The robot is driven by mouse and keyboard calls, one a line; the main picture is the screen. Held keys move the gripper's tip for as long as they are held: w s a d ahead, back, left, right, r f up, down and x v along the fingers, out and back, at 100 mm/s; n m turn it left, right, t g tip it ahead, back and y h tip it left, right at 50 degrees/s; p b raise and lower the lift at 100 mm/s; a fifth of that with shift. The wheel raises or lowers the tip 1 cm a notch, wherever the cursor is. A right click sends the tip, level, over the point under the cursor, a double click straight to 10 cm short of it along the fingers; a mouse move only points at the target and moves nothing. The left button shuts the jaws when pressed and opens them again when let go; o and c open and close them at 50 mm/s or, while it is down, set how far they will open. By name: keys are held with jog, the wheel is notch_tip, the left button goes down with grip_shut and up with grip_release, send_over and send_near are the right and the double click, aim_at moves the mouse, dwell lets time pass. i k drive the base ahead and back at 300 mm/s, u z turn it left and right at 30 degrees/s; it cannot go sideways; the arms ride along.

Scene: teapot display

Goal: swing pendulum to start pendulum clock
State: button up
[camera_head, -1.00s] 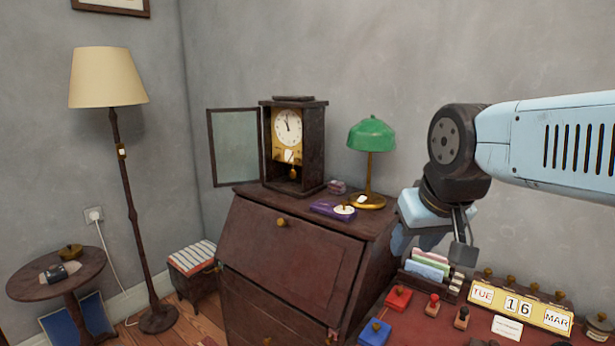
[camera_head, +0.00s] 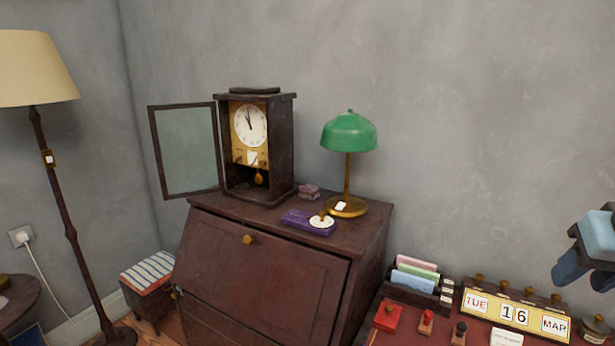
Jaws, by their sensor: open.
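The pendulum clock (camera_head: 284,150) stands upright on top of a dark wooden bureau, with a white dial and a brass plate. Its glass door (camera_head: 187,150) is swung open to the left. The brass pendulum bob (camera_head: 259,179) hangs in the lower opening of the case, below the plate. My gripper (camera_head: 578,275) is at the right edge, partly cut off by the frame, above the desk with the calendar. It is open, holds nothing that I can see, and is far to the right of the clock.
The bureau (camera_head: 262,275) also bears a green lamp (camera_head: 349,133), a purple box (camera_head: 300,222) and a small pinkish block (camera_head: 309,191). A floor lamp (camera_head: 62,200) stands left. A calendar (camera_head: 515,314), card holder (camera_head: 410,297) and stamps fill the right desk. Space before the clock is clear.

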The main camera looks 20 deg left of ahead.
aim_at(258, 178)
jog(key=z, duration=0.6)
jog(key=k, duration=0.85)
jog(key=u, duration=1.25)
jog(key=i, duration=0.95)
jog(key=u, duration=0.1)
